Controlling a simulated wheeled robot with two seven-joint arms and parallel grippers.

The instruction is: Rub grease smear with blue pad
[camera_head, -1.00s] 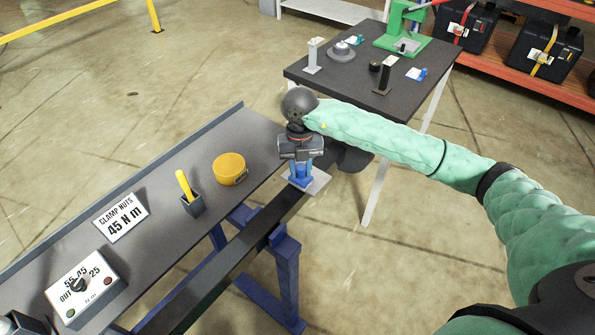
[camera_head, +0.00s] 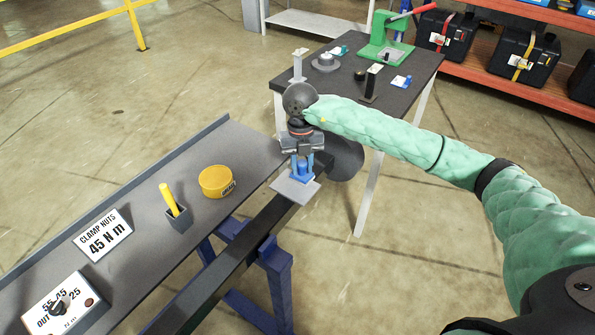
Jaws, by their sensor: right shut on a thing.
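My right gripper (camera_head: 302,158) points down at the far end of the dark beam (camera_head: 235,255). It is shut on the blue pad (camera_head: 303,173), which shows as a small blue block between and below its fingers. The pad is over the far part of a flat grey plate (camera_head: 291,193) at the beam's end. I cannot tell whether the pad touches the plate. No grease smear can be made out; the pad and gripper cover part of the plate. My left gripper is not in view.
On the grey bench (camera_head: 140,225) left of the beam stand a yellow tub (camera_head: 215,180), a holder with a yellow stick (camera_head: 170,200), a torque sign (camera_head: 103,235) and a dial box (camera_head: 62,302). A dark round part (camera_head: 346,158) is close right of the gripper. A dark table (camera_head: 345,75) stands behind.

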